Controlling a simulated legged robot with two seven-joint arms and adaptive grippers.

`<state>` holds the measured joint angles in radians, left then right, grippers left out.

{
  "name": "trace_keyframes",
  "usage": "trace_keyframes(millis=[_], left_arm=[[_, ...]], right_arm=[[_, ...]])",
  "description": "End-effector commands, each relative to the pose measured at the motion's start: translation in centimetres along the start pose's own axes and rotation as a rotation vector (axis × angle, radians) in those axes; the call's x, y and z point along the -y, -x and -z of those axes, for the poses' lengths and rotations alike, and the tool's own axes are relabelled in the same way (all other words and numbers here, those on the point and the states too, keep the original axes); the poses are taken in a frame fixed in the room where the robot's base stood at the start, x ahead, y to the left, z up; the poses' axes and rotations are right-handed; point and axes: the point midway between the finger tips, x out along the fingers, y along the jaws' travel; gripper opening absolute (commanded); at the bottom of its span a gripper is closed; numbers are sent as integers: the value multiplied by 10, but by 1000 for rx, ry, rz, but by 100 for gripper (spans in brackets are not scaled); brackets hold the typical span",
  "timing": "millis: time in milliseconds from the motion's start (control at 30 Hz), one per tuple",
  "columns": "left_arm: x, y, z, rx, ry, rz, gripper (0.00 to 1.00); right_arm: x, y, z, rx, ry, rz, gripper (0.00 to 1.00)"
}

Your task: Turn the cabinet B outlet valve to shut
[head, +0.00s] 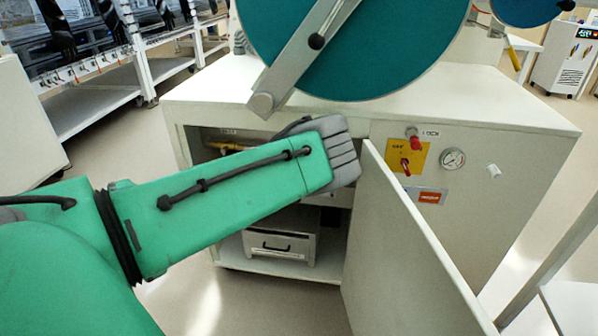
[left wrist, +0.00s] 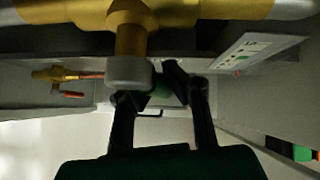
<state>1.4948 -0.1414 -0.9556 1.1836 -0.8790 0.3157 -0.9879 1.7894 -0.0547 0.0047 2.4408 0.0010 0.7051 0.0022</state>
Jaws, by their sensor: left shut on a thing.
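In the head view my left arm reaches into the open front of a white cabinet (head: 480,100), and its gripper is hidden behind the wrist. In the left wrist view my left gripper (left wrist: 155,88) is shut at a brass valve (left wrist: 128,38) with a grey collar (left wrist: 128,72). The fingers close just under and beside the collar, and the part between them is mostly hidden. The brass pipe (left wrist: 190,10) runs across the top of that view. A smaller brass fitting (left wrist: 58,75) with an orange-red part sits farther left. My right gripper is not in view.
The cabinet door (head: 400,240) stands open just right of my left wrist. A drawer box (head: 280,247) sits on the lower shelf. A red switch on a yellow plate (head: 405,157) and a gauge (head: 452,159) are on the cabinet front. A printed label (left wrist: 240,50) is beside the pipe.

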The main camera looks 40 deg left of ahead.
Motion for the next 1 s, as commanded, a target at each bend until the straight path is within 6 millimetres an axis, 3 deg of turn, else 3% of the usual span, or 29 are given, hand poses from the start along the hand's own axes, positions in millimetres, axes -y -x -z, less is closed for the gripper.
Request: trace_keyframes(millis=[33,767,800,833,1000], left_arm=[[-5,-4,17,-23,-18,-17,0],[-13,-6,16,-10,-64,-69,0],[-13,-6,16,-10,-63,-69,21],[-13,-6,16,-9,-63,-69,32],[-11,-4,11,-2,-63,-67,33]], right_arm=[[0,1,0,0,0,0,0],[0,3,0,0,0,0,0],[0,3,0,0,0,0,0],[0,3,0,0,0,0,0],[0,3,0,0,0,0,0]])
